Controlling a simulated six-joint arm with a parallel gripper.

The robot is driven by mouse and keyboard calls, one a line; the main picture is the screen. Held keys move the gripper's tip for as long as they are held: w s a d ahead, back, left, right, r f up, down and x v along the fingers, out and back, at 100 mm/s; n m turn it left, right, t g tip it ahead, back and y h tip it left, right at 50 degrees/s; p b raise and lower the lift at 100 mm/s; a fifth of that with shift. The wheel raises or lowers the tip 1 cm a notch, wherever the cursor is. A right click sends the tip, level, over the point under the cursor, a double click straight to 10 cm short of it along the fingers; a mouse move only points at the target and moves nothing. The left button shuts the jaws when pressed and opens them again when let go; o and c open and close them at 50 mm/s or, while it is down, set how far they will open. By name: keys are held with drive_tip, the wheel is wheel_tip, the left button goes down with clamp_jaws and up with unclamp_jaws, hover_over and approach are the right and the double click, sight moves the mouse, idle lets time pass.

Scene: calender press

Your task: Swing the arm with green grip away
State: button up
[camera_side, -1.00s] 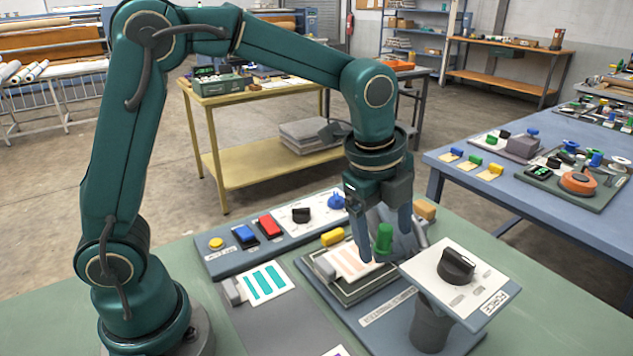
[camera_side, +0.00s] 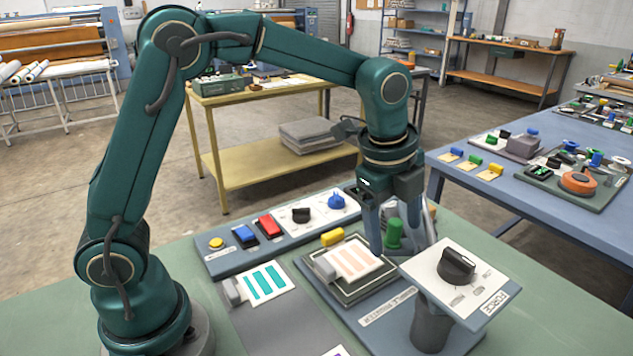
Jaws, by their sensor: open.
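The arm's green grip (camera_side: 394,233) stands upright above the press bed, just right of the striped sample card (camera_side: 354,259). The arm below the grip is mostly hidden by the tilted FORCE panel (camera_side: 425,275) and my fingers. My gripper (camera_side: 400,240) points down with its fingers open, one on the left of the green grip and one behind or to its right. I cannot tell whether either finger touches the grip.
The FORCE panel with its black knob (camera_side: 456,266) stands close in front of my gripper. A control strip with a yellow button (camera_side: 216,243), a red switch (camera_side: 270,225) and a blue knob (camera_side: 337,198) lies behind left. A card with teal stripes (camera_side: 265,282) lies left.

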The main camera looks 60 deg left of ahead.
sight(424, 221)
drive_tip(key=shift+w, duration=0.1)
drive_tip(key=shift+w+d, duration=0.1)
drive_tip(key=shift+w, duration=0.5)
drive_tip(key=shift+w+d, duration=0.15)
drive_tip(key=shift+w, duration=0.35)
drive_tip(key=shift+w+d, duration=0.2)
drive_tip(key=shift+w, duration=0.35)
drive_tip(key=shift+w+d, duration=0.3)
drive_tip(key=shift+w, duration=0.25)
